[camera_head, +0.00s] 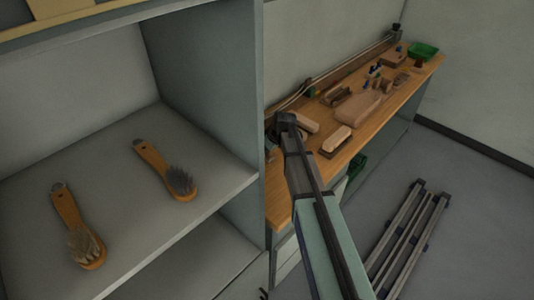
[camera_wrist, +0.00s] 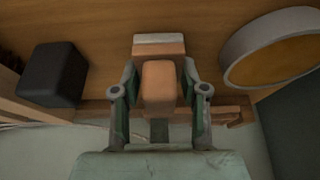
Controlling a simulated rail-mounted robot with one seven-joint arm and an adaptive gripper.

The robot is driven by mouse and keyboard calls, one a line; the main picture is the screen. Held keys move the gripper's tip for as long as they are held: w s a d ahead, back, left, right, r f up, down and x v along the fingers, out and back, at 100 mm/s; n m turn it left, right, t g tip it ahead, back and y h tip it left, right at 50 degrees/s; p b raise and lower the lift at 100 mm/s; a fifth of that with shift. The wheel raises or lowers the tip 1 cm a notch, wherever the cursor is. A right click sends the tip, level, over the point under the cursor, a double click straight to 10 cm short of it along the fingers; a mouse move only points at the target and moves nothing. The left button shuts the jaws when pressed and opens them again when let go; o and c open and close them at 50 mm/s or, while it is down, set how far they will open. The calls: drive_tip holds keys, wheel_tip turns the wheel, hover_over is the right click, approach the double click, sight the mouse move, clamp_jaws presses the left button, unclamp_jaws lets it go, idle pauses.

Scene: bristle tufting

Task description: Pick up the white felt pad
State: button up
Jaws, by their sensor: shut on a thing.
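My gripper (camera_wrist: 158,72) is shut on a wood-coloured block with a rounded tan grip; a pale strip along its far edge looks like the white felt pad (camera_wrist: 159,39). The fingers press on both sides of the block. In the head view my gripper (camera_head: 284,120) is at the near left part of the workbench, small and dark, and the held pad cannot be made out there. The wrist view has the wooden bench top behind the pad; whether the pad touches it I cannot tell.
In the wrist view a black block (camera_wrist: 53,75) is at left and a round grey-rimmed thing (camera_wrist: 274,47) at right. The workbench (camera_head: 345,158) holds several wooden blocks, brushes and a green tray (camera_head: 423,51). A shelf (camera_head: 125,190) with two brushes stands at left.

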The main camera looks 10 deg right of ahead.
wheel_tip(320, 180, up, 20)
drive_tip(key=b, duration=0.3)
drive_tip(key=shift+b, duration=0.4)
drive_tip(key=shift+f, duration=0.15)
